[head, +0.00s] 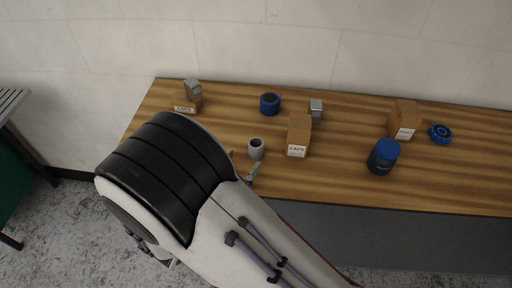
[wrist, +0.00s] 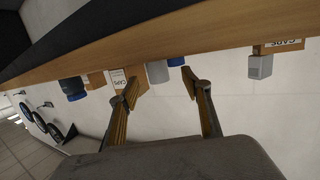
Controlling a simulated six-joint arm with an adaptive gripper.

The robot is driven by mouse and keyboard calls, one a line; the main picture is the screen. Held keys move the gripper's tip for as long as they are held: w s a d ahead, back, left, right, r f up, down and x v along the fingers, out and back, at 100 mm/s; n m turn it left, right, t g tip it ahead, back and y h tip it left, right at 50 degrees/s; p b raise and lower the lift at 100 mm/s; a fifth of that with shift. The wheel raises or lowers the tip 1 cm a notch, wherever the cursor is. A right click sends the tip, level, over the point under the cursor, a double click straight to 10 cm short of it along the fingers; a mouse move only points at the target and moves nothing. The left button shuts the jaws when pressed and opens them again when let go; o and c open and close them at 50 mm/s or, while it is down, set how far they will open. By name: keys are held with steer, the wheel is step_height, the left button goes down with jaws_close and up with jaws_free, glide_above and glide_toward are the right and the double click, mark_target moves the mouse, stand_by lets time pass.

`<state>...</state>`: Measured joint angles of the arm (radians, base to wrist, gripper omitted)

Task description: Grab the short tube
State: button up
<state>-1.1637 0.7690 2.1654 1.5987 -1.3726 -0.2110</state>
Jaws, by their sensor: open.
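The short tube (head: 256,149) is a pale grey hollow cylinder, upright near the front edge of the wooden table. In the wrist view, which is upside down, the grey tube (wrist: 157,73) shows beyond and between my two fingertips. My gripper (wrist: 160,84) is open and empty, its fingers spread on either side of the tube's outline. I cannot tell how far the tips are from it. In the head view my arm hides most of the gripper; one finger shows just in front of the tube.
A cardboard CAPS box (head: 299,136) stands close right of the tube, with a metal block (head: 316,110) behind. A blue ring-shaped roll (head: 270,104) is behind the tube. A blue jar (head: 383,157), another box (head: 404,120) and a blue wheel (head: 440,133) are farther right.

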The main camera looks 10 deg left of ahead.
mark_target(252, 154)
stand_by(0.3)
steer(key=shift+x, duration=1.35)
steer(key=shift+w+d+f, duration=0.2)
steer(key=shift+w+d, duration=0.25)
steer(key=shift+w, duration=0.15)
steer(key=shift+w+d+f, duration=0.25)
steer(key=shift+w+d, duration=0.2)
steer(key=shift+w, duration=0.1)
steer(key=shift+x, duration=1.1)
steer(key=c, duration=1.4)
